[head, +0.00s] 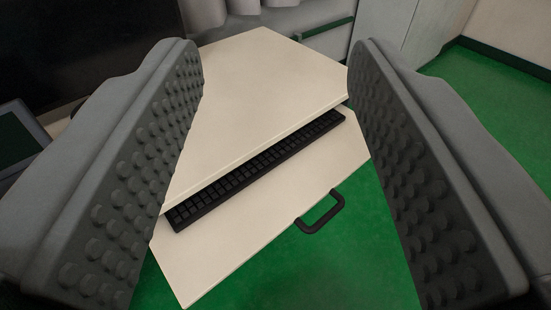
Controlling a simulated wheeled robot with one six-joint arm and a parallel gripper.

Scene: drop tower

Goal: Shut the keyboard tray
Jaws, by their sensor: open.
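The keyboard tray (215,250) is a cream board pulled out from under the cream desk top (253,95). A black keyboard (255,171) lies on the tray along the desk edge, partly hidden under the desk top. A black handle (321,213) sticks out from the tray's front edge. My gripper (275,180) is open, its two grey studded fingers at the left and right of the picture. The tray and handle show between the fingers, with nothing held. The left finger hides part of the desk and the tray's left end.
Green floor (365,260) lies clear in front of the tray and to the right. A dark screen (75,45) stands at the upper left. A pale cabinet (400,30) and a green rail (325,30) are at the back.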

